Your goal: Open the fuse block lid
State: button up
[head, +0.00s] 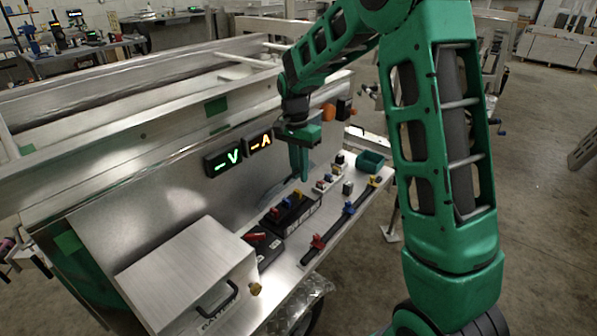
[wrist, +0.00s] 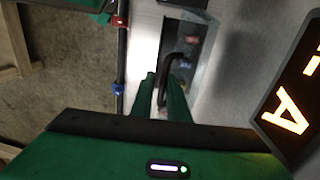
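My gripper (head: 303,177) points down at the panel's far end. In the wrist view, the green fingers (wrist: 163,100) are close together with a black curved handle (wrist: 170,62) between them, and they appear shut on it. Beyond the handle, the block's inside (wrist: 187,45) shows dim red and blue parts. The fingertips' contact is partly hidden.
Two lit displays (head: 223,158) (head: 259,142) are on the wall beside the gripper. A cable with coloured clips (head: 318,243) runs along the shelf's front. A metal box with a black handle (head: 190,272) stands nearer, a green bin (head: 370,162) farther off.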

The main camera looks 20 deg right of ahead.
notch_tip(320, 180, up, 11)
jog(key=w, duration=0.1)
jog(key=shift+a+f, duration=0.15)
dwell(0.3)
